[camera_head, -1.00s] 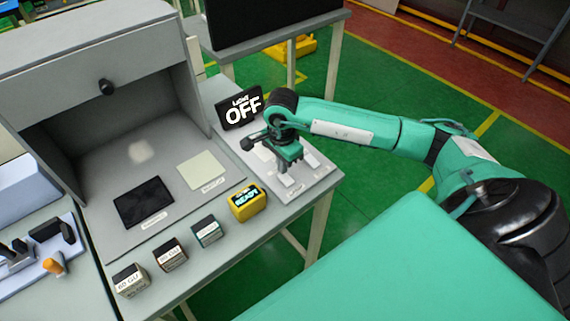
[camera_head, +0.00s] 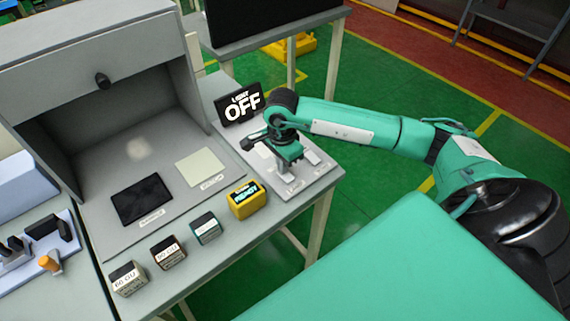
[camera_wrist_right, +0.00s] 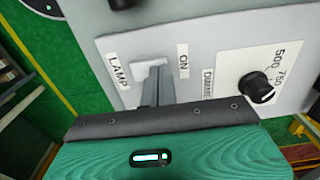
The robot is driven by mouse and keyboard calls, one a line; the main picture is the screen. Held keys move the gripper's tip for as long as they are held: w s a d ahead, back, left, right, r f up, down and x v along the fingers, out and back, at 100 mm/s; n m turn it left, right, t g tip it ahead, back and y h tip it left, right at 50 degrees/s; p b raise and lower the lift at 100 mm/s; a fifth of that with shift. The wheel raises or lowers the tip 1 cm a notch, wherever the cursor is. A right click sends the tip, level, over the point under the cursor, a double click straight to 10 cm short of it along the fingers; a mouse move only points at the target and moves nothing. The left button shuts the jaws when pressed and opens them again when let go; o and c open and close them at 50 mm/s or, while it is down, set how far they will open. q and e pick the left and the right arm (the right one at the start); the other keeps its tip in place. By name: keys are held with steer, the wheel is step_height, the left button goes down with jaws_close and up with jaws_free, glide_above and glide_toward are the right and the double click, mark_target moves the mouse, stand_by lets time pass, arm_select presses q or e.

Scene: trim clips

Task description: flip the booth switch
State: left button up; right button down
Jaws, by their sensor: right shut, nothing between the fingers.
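The grey booth (camera_head: 70,68) stands at the left in the head view, with an open front. Its black sign (camera_head: 240,105) reads "LIGHT OFF". My right gripper (camera_head: 286,174) is shut and empty, pointing down over the switch panel (camera_head: 319,178) at the booth's right. In the right wrist view, my gripper's fingertips (camera_wrist_right: 157,76) are right at the pale switch (camera_wrist_right: 147,70), between the "LAMP" and "ON" labels. The fingers partly hide the switch. I cannot tell whether they touch it. My left gripper is not in view.
A black knob (camera_wrist_right: 262,94) with a numbered dial sits beside the switch. A yellow "READY" device (camera_head: 247,200) and several small labelled blocks (camera_head: 168,252) line the front edge. A dark tile (camera_head: 141,198) and a pale tile (camera_head: 201,167) lie on the booth floor.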

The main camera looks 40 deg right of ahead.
steer(key=shift+r+p, duration=1.4)
steer(key=shift+r, duration=2.05)
